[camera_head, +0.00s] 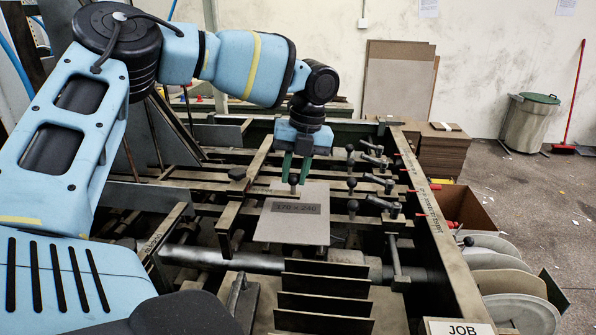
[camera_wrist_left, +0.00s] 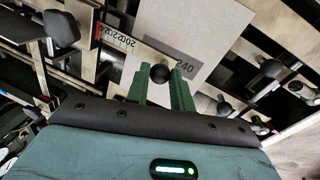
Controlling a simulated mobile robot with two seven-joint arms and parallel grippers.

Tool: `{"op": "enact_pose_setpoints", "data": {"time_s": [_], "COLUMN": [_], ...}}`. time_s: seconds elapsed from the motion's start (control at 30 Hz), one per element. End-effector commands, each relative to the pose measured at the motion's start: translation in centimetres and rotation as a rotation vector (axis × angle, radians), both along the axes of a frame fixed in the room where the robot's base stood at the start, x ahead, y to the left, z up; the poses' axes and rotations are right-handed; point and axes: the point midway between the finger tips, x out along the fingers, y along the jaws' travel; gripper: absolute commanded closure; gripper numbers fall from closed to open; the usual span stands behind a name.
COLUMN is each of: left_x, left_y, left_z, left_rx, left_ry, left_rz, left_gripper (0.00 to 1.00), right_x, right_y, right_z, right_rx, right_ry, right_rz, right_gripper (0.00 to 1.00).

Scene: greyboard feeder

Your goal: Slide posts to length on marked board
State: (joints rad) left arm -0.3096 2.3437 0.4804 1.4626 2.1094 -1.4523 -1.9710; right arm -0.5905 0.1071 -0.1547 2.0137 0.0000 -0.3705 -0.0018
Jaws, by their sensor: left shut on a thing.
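The grey marked board (camera_head: 291,228) lies on the feeder's bars. Its dark label (camera_head: 297,208) seems to read 170 x 240, and "240" also shows in the left wrist view (camera_wrist_left: 184,68). My left gripper (camera_head: 297,168) points down at the board's far edge. Its green fingers are shut on the black-knobbed post (camera_head: 293,180), whose knob (camera_wrist_left: 160,72) shows between the fingertips in the left wrist view. A numbered scale (camera_wrist_left: 118,39) with a red mark lies beside the board there. More knobbed posts (camera_head: 352,205) stand right of the board. My right gripper is out of view.
Dark upright plates (camera_head: 325,303) stand in front of the board. A long side rail (camera_head: 430,215) bounds the feeder at right, with a JOB sign (camera_head: 460,328) at its near end. An open carton (camera_head: 465,208) and grey discs (camera_head: 500,280) sit beyond it.

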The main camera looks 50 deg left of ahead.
Motion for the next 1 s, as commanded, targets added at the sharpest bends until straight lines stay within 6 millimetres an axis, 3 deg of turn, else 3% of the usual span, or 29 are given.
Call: {"op": "enact_pose_setpoints", "data": {"time_s": [0.17,0.2,0.37,0.7,1.0], "left_x": [0.0,0.0,0.0,0.1,0.8], "left_y": [0.0,0.0,0.0,0.0,-0.6], "left_z": [0.1,0.1,0.1,0.4,4.6], "left_rx": [0.002,0.002,0.002,0.001,0.001], "left_ry": [-0.003,-0.003,-0.001,-0.002,-0.004], "left_rz": [-0.001,-0.001,0.0,0.0,0.0], "left_gripper": [1.0,0.76,0.56,0.56,0.56], "right_x": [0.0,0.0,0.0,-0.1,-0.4], "right_y": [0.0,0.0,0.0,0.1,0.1], "right_z": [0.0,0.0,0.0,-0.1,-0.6], "right_rx": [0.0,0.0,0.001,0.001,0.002], "right_ry": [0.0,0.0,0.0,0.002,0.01], "right_rz": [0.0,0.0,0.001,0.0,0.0], "right_gripper": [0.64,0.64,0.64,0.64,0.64]}}
